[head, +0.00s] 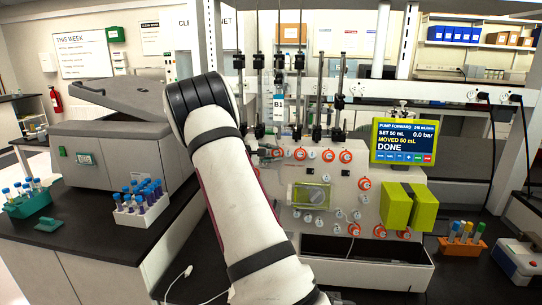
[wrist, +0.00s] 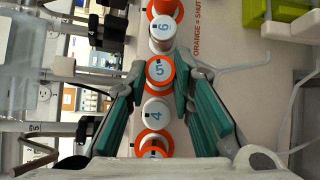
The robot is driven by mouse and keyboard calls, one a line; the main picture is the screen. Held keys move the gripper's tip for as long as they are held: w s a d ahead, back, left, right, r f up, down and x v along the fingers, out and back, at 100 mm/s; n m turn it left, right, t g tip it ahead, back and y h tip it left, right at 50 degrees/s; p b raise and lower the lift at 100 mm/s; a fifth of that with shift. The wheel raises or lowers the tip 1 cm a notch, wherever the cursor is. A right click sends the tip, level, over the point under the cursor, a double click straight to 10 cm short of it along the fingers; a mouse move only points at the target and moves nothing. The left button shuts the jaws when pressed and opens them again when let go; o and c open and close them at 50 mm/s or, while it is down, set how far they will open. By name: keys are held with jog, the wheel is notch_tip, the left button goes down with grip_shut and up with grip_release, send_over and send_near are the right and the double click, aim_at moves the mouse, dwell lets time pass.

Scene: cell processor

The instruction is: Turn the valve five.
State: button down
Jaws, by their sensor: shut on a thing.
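Valve five (wrist: 159,72) is a round white knob with an orange ring, marked 5, in the middle of the wrist view. My gripper (wrist: 161,78) has its green-padded fingers on both sides of this knob and is shut on it. Knob 6 (wrist: 162,29) stands just above it in the wrist view, and knob 4 (wrist: 156,111) just below. In the head view my arm reaches toward the cell processor (head: 320,222) and hides my gripper and part of the knob row.
More orange-ringed knobs (head: 346,156) sit on the processor's front. Its screen (head: 404,142) reads DONE. Yellow-green blocks (head: 410,207) stick out at its right. A white tube rack (head: 140,212) and a grey centrifuge (head: 120,150) stand at left, an orange rack (head: 461,246) at right.

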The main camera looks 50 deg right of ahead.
jog(key=c, duration=1.4)
grip_release()
jog(key=shift+a, duration=0.1)
jog(key=v, duration=1.2)
